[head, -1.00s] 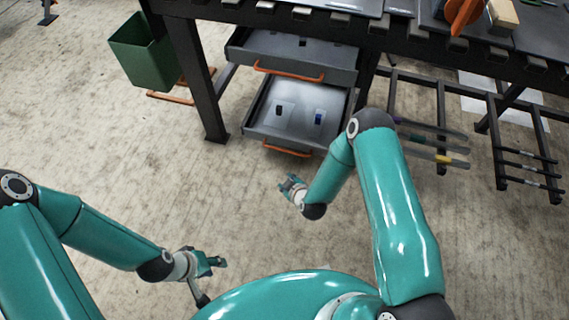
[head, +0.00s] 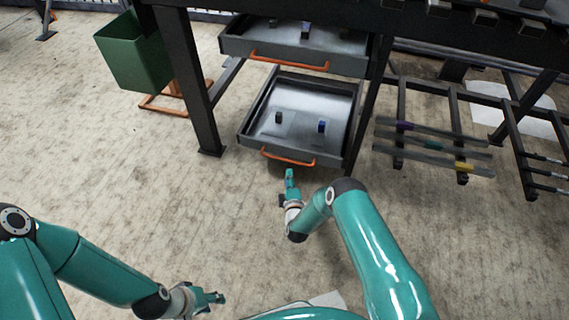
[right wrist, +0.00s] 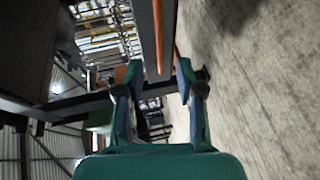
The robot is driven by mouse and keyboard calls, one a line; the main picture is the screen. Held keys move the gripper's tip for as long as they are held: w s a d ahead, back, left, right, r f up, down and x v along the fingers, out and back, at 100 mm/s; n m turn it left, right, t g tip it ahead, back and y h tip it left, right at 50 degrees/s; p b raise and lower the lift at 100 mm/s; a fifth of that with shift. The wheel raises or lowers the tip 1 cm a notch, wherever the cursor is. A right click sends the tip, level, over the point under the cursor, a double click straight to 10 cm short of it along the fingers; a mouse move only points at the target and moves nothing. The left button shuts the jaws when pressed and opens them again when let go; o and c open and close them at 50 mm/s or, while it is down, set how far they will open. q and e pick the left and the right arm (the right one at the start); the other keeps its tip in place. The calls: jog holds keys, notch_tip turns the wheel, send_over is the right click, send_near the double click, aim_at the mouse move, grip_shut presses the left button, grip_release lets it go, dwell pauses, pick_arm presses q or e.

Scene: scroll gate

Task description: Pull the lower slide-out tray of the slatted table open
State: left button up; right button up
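The lower slide-out tray (head: 262,137) is a grey metal tray under the slatted table, its inside visible from above. Its orange bar handle (head: 287,158) is on the front wall. In the right wrist view the handle (right wrist: 157,40) runs lengthwise ahead of the fingers, within the gap between them. My right gripper (head: 290,184) is just in front of and below the handle, apparently not touching it. It also shows in the right wrist view (right wrist: 158,78), open and empty. My left gripper (head: 210,299) is low at the left, far from the tray; its finger opening is unclear.
An upper tray (head: 340,62) with its own orange handle (head: 290,62) sits above the lower one. Small dark and blue blocks lie in the lower tray. A table leg (head: 197,90) and green bin (head: 135,55) stand left; a rod rack (head: 432,140) stands right. Floor in front is clear.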

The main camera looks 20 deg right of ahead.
aim_at(285, 160)
jog(key=b+x, duration=0.5)
jog(key=x, duration=0.5)
jog(key=shift+w+f, duration=0.1)
jog(key=shift+w, duration=0.15)
grip_shut()
jog(key=shift+a, duration=0.1)
